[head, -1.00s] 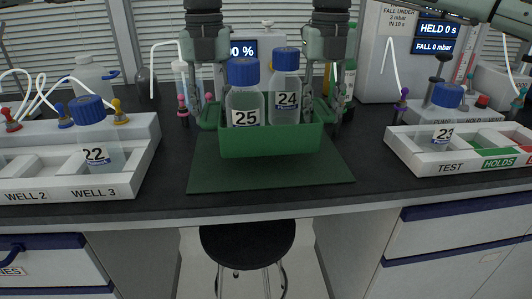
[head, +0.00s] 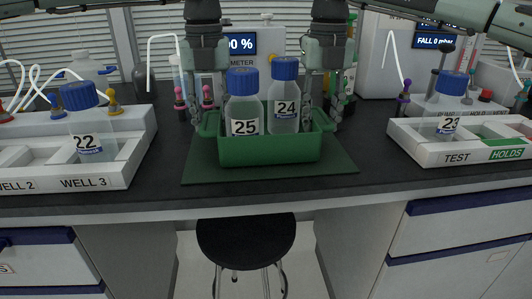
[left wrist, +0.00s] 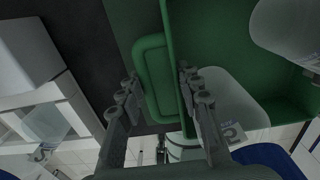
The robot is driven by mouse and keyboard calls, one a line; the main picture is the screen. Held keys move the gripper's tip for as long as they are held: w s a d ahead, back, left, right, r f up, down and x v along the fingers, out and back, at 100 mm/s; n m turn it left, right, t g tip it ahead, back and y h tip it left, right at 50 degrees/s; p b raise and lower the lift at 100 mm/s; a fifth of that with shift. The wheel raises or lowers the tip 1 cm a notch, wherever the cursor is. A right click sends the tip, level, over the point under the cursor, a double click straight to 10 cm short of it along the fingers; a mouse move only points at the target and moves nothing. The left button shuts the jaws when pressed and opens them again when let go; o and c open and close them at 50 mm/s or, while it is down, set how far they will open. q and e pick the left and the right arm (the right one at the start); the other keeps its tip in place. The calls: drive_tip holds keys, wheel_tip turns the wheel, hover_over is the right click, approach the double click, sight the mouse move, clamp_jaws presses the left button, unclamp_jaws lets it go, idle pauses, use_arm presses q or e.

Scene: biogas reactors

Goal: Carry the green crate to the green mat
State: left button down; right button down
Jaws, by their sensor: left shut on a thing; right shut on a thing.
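The green crate (head: 270,150) is over the green mat (head: 270,174), level, with mat showing in front and at both sides. I cannot tell whether its underside touches the mat. It carries two upright blue-capped bottles, 25 (head: 244,108) and 24 (head: 285,105). My left gripper (head: 209,118) is shut on the crate's left handle and points down. The left wrist view shows the fingers (left wrist: 160,90) on either side of that handle (left wrist: 153,70). My right gripper (head: 327,116) is shut on the right handle, its tips partly hidden.
A white rack with bottle 22 (head: 88,124) stands left of the mat. A white tray marked TEST and HOLDS (head: 456,156), with bottle 23 (head: 448,118), stands to the right. Tubes and instruments are behind. A black stool (head: 246,240) is below the counter's front edge.

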use_arm(q)
drive_tip(key=c, duration=1.2)
unclamp_jaws()
drive_tip(key=shift+s+d+f, duration=0.1)
drive_tip(key=shift+d, duration=0.45)
use_arm(e)
drive_tip(key=c, duration=1.2)
unclamp_jaws()
drive_tip(key=shift+s+a+f, duration=0.1)
drive_tip(key=shift+a+f, duration=0.05)
drive_tip(key=shift+a, duration=0.4)
use_arm(q)
drive_tip(key=shift+o, duration=0.8)
use_arm(e)
drive_tip(key=shift+o, duration=0.8)
use_arm(q)
drive_tip(key=shift+a, duration=0.2)
use_arm(e)
drive_tip(key=shift+d, duration=0.2)
drive_tip(key=shift+d, duration=0.15)
use_arm(q)
wheel_tip(320, 180, up, 12)
use_arm(e)
wheel_tip(320, 180, up, 12)
